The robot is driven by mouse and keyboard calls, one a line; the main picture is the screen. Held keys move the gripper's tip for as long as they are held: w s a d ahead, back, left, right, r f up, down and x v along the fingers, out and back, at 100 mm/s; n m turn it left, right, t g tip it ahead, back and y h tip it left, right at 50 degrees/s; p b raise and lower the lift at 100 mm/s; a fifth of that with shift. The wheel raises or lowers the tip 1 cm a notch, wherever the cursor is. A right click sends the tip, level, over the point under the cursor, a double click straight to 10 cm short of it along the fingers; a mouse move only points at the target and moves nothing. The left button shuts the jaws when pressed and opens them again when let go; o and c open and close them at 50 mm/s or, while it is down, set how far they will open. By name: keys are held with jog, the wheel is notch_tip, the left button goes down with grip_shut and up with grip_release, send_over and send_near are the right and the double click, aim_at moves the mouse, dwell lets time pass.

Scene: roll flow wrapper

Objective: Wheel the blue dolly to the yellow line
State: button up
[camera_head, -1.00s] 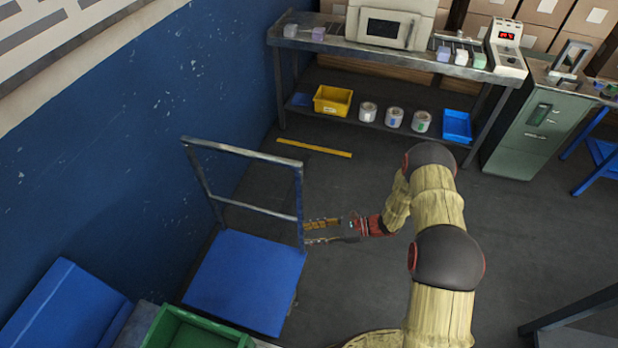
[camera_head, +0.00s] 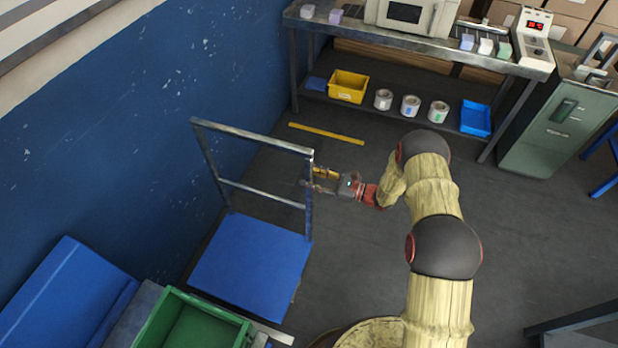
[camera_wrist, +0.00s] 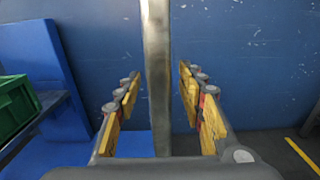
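The blue dolly (camera_head: 250,262) stands beside the blue wall at left centre of the head view, with a grey metal frame handle at its far side. Its flat blue deck is empty. My gripper (camera_head: 314,180) is at the handle's right upright. In the wrist view, the grey upright (camera_wrist: 156,80) runs between the spread yellow-padded fingers of my gripper (camera_wrist: 157,78), with a gap visible on each side. The yellow line (camera_head: 326,133) lies on the floor beyond the dolly, before the shelf bench. Its end also shows at lower right in the wrist view (camera_wrist: 303,153).
A metal bench (camera_head: 425,45) with a lower shelf stands at the back. A green bin (camera_head: 165,320) and a blue padded block (camera_head: 62,290) are near the dolly at lower left. A green cabinet (camera_head: 556,130) stands at right. Floor between dolly and line looks clear.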

jog(key=shift+w+a, duration=0.1)
jog(key=shift+a, duration=0.2)
jog(key=shift+c, duration=0.3)
grip_shut()
dwell(0.5)
